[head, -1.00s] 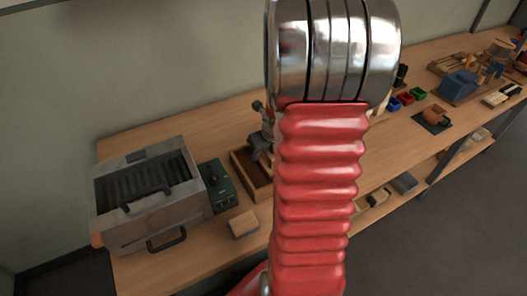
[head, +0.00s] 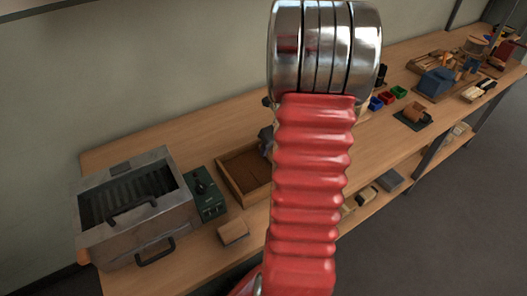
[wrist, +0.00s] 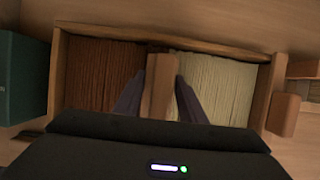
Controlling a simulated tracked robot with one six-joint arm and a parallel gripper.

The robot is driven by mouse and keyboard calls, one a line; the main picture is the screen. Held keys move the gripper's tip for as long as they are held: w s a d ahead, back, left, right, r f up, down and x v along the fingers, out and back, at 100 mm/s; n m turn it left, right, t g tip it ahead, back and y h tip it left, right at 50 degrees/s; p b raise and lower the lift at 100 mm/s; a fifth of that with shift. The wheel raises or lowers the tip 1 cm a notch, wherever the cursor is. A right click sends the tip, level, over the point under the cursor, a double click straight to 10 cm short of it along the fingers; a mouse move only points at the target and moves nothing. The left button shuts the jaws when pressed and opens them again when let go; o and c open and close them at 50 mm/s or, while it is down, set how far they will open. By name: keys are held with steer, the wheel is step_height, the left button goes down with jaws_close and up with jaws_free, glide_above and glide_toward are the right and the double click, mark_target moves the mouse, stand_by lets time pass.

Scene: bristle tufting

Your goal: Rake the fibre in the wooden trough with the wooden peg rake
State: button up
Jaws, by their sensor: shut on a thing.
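The wooden trough (wrist: 57,85) fills most of the wrist view, with brown-red fibre (wrist: 98,75) in its left part and pale cream fibre (wrist: 222,85) in its right part. My gripper (wrist: 158,105) is over the middle of the trough, its two dark fingers closed on a plain wooden piece (wrist: 161,82), which looks like the wooden peg rake. Any pegs are hidden, and I cannot tell whether it touches the fibre. In the head view the trough (head: 229,185) shows its brown fibre; its right part and most of my gripper are hidden behind my red arm.
A metal box with handles (head: 150,225) and a green control box (head: 207,195) stand left of the trough. A small wooden block (head: 233,231) lies at the bench front. Red, green and blue bins (head: 387,97) and other tools stand farther right.

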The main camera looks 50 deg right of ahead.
steer(key=s+d, duration=0.1)
steer(key=d, duration=0.3)
steer(key=s+d, duration=0.1)
steer(key=d, duration=0.4)
steer(key=s+d, duration=0.2)
steer(key=d, duration=0.2)
steer(key=shift+d, duration=0.4)
steer(key=shift+s+d, duration=0.25)
steer(key=shift+d, duration=0.6)
steer(key=shift+s+d, duration=0.15)
steer(key=shift+d, duration=0.1)
steer(key=shift+a, duration=0.1)
steer(key=w+a, duration=0.2)
steer(key=a, duration=0.7)
steer(key=w+a, duration=0.3)
steer(key=a, duration=0.6)
steer(key=w+a, duration=0.3)
steer(key=a, duration=0.6)
steer(key=shift+w+a, duration=0.15)
steer(key=shift+a, duration=0.2)
steer(key=shift+w+a, duration=0.2)
steer(key=shift+a, duration=0.5)
